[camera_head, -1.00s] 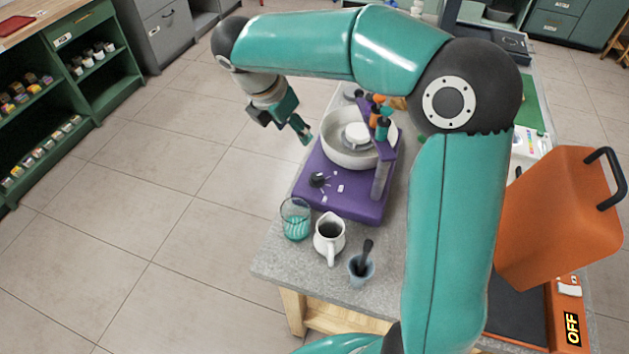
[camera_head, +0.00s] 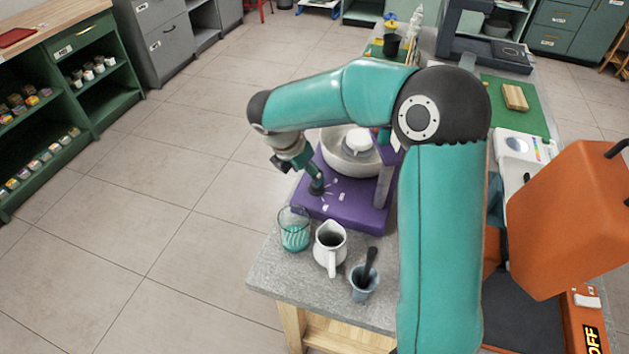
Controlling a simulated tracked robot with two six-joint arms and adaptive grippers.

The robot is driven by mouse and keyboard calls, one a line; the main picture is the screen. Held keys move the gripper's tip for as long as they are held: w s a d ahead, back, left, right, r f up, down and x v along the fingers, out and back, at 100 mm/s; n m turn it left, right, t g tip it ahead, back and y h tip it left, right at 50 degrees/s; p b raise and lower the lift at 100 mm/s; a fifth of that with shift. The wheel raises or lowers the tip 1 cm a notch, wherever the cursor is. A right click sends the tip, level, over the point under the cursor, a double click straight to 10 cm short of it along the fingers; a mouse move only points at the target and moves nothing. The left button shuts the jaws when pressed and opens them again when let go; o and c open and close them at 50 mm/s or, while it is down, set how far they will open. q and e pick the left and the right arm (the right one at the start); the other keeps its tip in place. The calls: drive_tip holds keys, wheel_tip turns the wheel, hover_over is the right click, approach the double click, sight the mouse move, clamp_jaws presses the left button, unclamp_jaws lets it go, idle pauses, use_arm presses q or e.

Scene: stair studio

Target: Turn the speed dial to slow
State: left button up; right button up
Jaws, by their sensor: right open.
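The purple mixer-like machine (camera_head: 362,214) stands on the grey worktop, with a white bowl (camera_head: 350,170) on it. Its dark dial (camera_head: 317,189) is on the top of its base, near the front left, with small white marks beside it. My right arm arches over the worktop, and my right gripper (camera_head: 312,178) points down at the dial with its jaws open. The fingertips cover much of the dial, so its pointer is hidden and I cannot tell whether they touch it. My left gripper is not in view.
In front of the machine stand a glass with teal contents (camera_head: 294,230), a white jug (camera_head: 330,248) and a mortar with a dark pestle (camera_head: 363,280). An orange machine (camera_head: 565,220) is at the right. Open floor lies to the left.

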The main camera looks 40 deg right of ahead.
sight(314, 185)
drive_tip(key=x, duration=0.6)
drive_tip(key=shift+f, duration=0.2)
drive_tip(key=shift+d, duration=0.15)
clamp_jaws()
